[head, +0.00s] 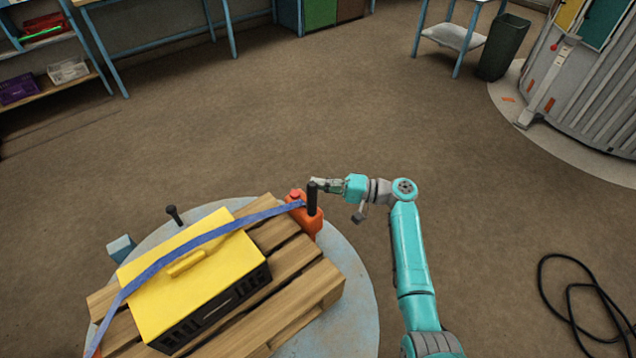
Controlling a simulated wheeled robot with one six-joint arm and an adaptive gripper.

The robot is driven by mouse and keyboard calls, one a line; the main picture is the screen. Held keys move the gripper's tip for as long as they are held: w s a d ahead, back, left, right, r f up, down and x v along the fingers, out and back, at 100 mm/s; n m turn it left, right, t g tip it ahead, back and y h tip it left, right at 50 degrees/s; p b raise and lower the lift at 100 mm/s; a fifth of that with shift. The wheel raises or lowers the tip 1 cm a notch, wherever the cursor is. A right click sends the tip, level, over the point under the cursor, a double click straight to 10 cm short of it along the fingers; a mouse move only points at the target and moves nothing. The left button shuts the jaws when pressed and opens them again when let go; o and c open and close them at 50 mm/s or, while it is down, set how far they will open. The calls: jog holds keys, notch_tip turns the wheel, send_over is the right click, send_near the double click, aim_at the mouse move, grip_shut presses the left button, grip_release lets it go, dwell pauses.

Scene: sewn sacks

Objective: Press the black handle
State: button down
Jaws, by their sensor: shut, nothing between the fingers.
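A black upright handle (312,198) stands at the orange strap device (306,221) on the right corner of the pallet. My gripper (321,184) is shut and empty, right beside the top of this handle, on its right. The fingertips meet or overlap the handle in the picture; I cannot tell if they touch. A blue strap (204,238) runs from the device over a yellow case (197,276) with a black lower side. A second black piece, a short post with a round head (174,214), stands behind the case, far from my gripper.
The wooden pallet (320,283) lies on a round grey platform (361,307). A blue-grey block (121,248) is at its left edge. A black cable (567,290) lies on the floor at right. Shelves (45,55) and a dark bin (503,47) stand at the back. The middle floor is clear.

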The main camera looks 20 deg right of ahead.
jog(key=shift+s, duration=0.15)
jog(key=shift+s+d+f+n+y, duration=0.25)
jog(key=shift+s+n+y, duration=0.35)
jog(key=shift+s, duration=0.25)
jog(key=shift+s+d+f+n+y, duration=0.25)
jog(key=shift+s+n+y, duration=0.35)
jog(key=shift+s, duration=0.25)
jog(key=shift+s+d+f+n+y, duration=0.25)
jog(key=shift+s+n+y, duration=0.25)
jog(key=shift+s+n, duration=0.3)
jog(key=shift+s, duration=0.1)
jog(key=shift+w+r, duration=0.2)
jog(key=shift+w, duration=0.15)
jog(key=d+f, duration=0.2)
jog(key=d, duration=0.7)
jog(key=shift+s+d, duration=0.25)
jog(key=shift+s, duration=0.05)
